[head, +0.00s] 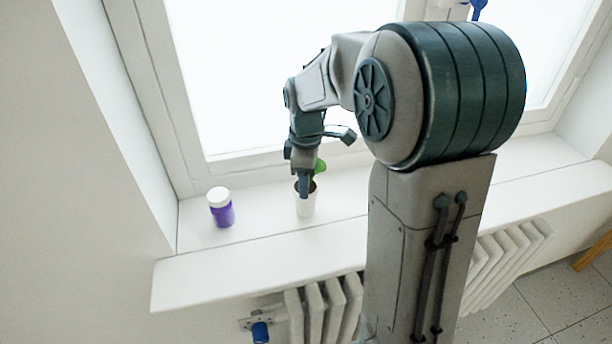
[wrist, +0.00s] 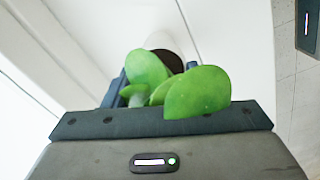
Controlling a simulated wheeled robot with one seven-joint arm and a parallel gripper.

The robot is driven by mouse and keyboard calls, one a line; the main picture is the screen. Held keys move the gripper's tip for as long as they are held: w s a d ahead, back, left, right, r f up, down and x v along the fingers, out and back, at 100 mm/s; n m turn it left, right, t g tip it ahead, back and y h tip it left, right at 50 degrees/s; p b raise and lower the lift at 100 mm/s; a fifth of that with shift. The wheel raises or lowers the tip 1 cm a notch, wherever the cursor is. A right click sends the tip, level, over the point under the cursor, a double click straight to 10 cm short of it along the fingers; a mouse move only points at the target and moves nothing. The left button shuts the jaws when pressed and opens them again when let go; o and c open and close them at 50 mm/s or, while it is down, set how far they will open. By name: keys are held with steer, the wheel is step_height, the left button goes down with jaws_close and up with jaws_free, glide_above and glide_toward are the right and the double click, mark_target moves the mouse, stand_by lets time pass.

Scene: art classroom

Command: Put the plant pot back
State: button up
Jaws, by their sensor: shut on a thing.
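The plant pot (head: 306,207) is a small white pot with dark soil and a green leaf showing, upright at the windowsill in the head view. My gripper (head: 303,188) points down at its rim and is shut on it. In the wrist view, several round green leaves of the plant (wrist: 198,92) lie in front of the gripper and hide most of the fingers. Part of the white pot (wrist: 158,42) and its dark inside show behind them. I cannot tell whether the pot's base touches the sill.
The white windowsill (head: 255,250) runs below the window. A radiator (head: 325,305) is below the sill. Bare sill lies between jar and pot.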

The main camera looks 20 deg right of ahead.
steer(key=shift+f, duration=0.1)
steer(key=o, duration=1.5)
